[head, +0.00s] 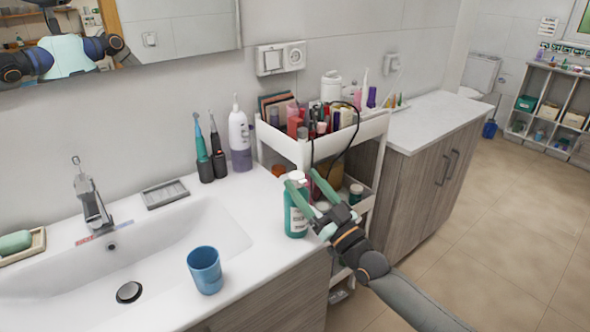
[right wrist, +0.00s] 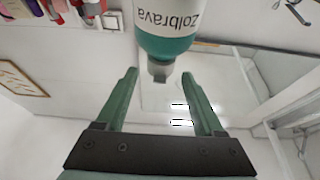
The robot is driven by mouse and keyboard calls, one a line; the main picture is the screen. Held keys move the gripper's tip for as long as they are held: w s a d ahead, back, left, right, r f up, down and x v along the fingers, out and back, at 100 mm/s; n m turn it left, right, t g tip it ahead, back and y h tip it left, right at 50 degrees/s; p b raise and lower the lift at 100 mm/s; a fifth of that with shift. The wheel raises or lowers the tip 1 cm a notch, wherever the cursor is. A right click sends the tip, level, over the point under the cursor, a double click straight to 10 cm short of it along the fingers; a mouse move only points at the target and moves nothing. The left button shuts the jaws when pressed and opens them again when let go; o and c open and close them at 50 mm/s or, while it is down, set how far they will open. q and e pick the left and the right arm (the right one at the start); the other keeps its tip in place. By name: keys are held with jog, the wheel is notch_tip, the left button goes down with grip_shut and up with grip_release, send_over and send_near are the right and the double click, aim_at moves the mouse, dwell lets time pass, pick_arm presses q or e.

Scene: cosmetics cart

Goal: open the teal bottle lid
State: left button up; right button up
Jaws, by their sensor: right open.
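The teal bottle (head: 297,221) with a white label stands upright on the counter's right end, beside the cart. Its lid (head: 297,175) looks pale and sits on top, partly covered by a finger. My right gripper (head: 304,182) is at lid height, with green fingers spread. In the right wrist view, the upside-down bottle (right wrist: 168,45) shows its label, and the grey lid (right wrist: 160,71) lies between the open fingertips (right wrist: 159,76), with gaps on both sides. My left gripper is not in view.
A white cart (head: 283,147) full of cosmetics stands close behind the bottle. A blue cup (head: 205,270) stands on the counter's front, left of the bottle. Electric toothbrushes (head: 217,150) and a white-and-purple bottle (head: 240,140) stand near the wall. The sink (head: 150,245) is at left.

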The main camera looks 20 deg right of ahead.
aim_at(302, 180)
jog(key=shift+x, duration=2.05)
grip_shut()
